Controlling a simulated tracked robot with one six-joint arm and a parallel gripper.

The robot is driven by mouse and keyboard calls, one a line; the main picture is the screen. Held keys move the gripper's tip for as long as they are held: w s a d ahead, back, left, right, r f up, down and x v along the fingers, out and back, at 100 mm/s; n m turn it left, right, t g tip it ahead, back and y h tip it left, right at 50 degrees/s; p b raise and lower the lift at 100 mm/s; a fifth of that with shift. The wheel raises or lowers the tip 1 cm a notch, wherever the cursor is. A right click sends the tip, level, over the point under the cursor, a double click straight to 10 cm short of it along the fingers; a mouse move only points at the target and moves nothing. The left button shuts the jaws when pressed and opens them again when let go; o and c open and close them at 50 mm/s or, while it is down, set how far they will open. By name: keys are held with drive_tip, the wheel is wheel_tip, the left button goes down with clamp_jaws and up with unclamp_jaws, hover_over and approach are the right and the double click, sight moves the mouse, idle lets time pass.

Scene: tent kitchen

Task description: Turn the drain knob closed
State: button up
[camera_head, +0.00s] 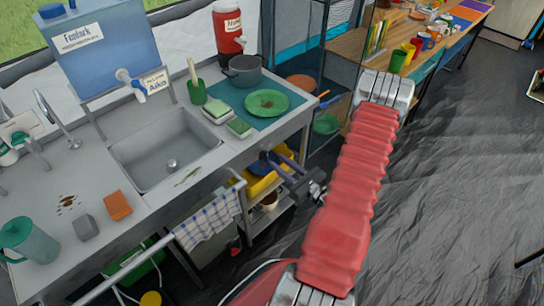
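A small round grey metal piece (172,165) sits on the floor of the steel sink (135,153), at the drain. It looks like the drain knob, but it is too small to tell how it is turned. The sink looks empty of water. My red-sleeved arm crosses the right half of the view. My dark gripper (272,161) is in front of the counter's right end, by the lower shelf, apart from the sink. Its fingers blend with the dark things behind, so I cannot tell if they are open or shut.
A blue water tank (105,50) with a tap (131,84) stands behind the sink. Left are a tall faucet (60,125), a teal pitcher (28,240) and sponges (118,205). Right are a pot (243,71) and a green plate (267,103). A towel (208,220) hangs on the front rail.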

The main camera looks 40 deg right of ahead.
sight(264, 155)
drive_tip(key=w, duration=0.5)
drive_tip(key=shift+c, duration=0.3)
clamp_jaws()
idle(0.4)
